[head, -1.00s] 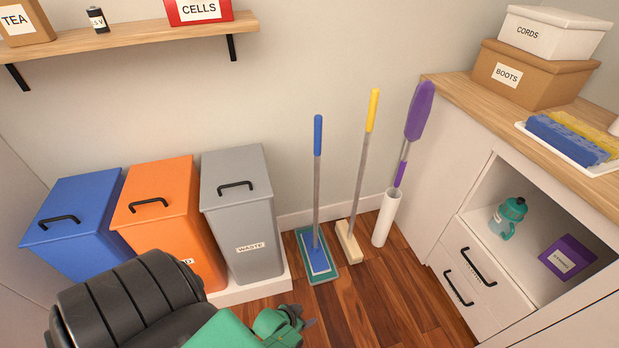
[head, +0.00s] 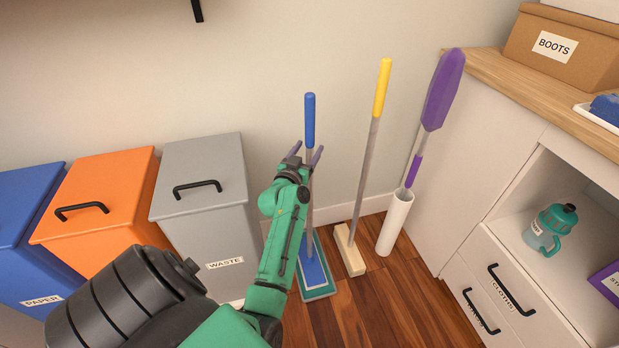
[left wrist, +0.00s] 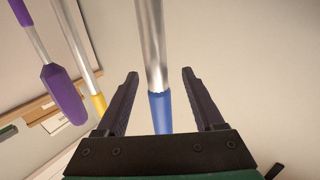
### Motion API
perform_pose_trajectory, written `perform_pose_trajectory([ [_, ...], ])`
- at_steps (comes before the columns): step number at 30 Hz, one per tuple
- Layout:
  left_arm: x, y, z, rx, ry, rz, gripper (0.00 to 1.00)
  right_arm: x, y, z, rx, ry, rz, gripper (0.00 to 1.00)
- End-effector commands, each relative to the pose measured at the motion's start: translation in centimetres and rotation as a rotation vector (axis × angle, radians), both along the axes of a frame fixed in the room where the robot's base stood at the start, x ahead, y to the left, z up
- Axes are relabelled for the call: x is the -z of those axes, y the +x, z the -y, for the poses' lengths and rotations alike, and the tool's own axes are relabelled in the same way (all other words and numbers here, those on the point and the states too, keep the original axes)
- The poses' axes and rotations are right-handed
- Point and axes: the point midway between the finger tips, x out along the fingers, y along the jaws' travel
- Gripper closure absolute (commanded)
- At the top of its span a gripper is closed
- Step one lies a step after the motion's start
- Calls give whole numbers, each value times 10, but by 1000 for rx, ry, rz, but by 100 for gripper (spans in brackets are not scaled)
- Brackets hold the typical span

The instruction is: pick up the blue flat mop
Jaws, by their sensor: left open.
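The blue flat mop (head: 309,121) stands upright against the wall, with a blue grip, a grey pole and a flat blue-and-teal head (head: 315,272) on the floor. My left gripper (head: 305,153) is open at the upper pole, just below the blue grip. In the left wrist view the mop's pole and blue grip (left wrist: 161,110) show between the two open fingers (left wrist: 158,85), with a gap on each side. My arm hides part of the pole in the head view. My right gripper is not in view.
A yellow-handled broom (head: 382,88) and a purple duster (head: 442,90) in a white tube (head: 395,222) stand right of the mop. A grey waste bin (head: 205,185) is close on the left. A white cabinet (head: 490,140) bounds the right.

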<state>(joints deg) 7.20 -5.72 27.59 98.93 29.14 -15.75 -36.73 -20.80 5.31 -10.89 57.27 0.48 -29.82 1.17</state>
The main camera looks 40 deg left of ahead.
Motion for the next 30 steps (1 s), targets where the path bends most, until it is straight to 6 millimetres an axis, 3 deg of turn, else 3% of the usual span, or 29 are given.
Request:
perform_pose_trajectory([
  [6, -3, 36, -11, 1, -2, 1, 31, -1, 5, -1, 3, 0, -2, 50],
  [12, -3, 38, -11, 0, 0, 0, 31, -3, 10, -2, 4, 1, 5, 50],
  [13, -3, 38, -11, 0, -1, 0, 34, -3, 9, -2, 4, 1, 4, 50],
  [14, -3, 38, -11, 1, -1, 0, 46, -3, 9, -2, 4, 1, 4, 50],
  [18, -3, 38, -11, 1, -1, -1, 99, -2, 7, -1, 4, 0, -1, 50],
  [30, -10, 38, -11, 0, -1, 3, 100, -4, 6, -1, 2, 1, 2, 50],
])
